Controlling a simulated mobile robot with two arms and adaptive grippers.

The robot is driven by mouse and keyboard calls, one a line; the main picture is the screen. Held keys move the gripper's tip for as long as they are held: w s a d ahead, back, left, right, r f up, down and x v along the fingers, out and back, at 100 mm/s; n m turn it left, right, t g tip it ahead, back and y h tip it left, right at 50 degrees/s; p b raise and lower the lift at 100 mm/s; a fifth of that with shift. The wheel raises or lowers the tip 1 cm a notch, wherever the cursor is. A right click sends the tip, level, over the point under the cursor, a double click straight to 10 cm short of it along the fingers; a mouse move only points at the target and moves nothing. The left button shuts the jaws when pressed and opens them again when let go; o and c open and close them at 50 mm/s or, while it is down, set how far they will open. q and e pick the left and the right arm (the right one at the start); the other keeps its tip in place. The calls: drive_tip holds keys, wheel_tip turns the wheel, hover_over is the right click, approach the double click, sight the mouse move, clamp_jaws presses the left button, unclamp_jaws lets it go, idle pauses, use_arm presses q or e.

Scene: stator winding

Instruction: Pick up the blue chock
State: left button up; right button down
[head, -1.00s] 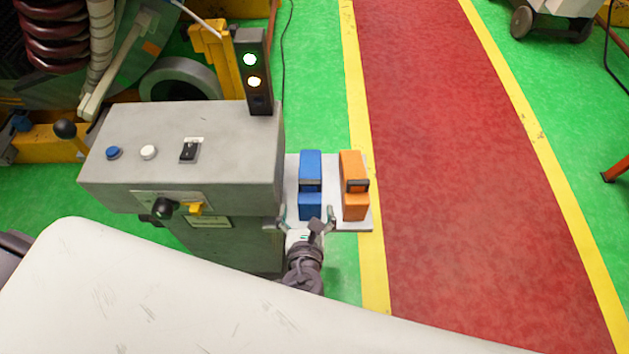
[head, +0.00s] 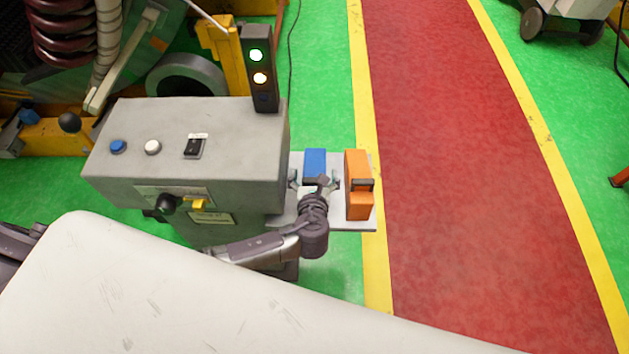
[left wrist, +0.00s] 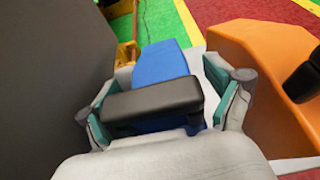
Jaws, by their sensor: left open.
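The blue chock (head: 315,161) stands on a pale shelf beside the grey control box. In the head view my left gripper (head: 314,182) covers its nearer half. In the left wrist view the blue chock (left wrist: 162,64) with its black handle bar (left wrist: 152,105) lies between the two teal-padded fingers of my left gripper (left wrist: 165,104). The fingers are open, one on each side of the handle bar; I cannot tell whether either touches it. My right gripper is not in view.
An orange chock (head: 357,197) stands close on the right of the blue one, near the right finger. The grey control box (head: 232,159) with buttons and a signal light (head: 261,78) rises close on the left. The pale shelf (head: 287,219) is small.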

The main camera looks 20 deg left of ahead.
use_arm(q)
drive_tip(key=shift+c, duration=0.4)
drive_tip(key=c, duration=1.2)
drive_tip(key=shift+w, duration=0.1)
drive_tip(key=shift+c, duration=0.2)
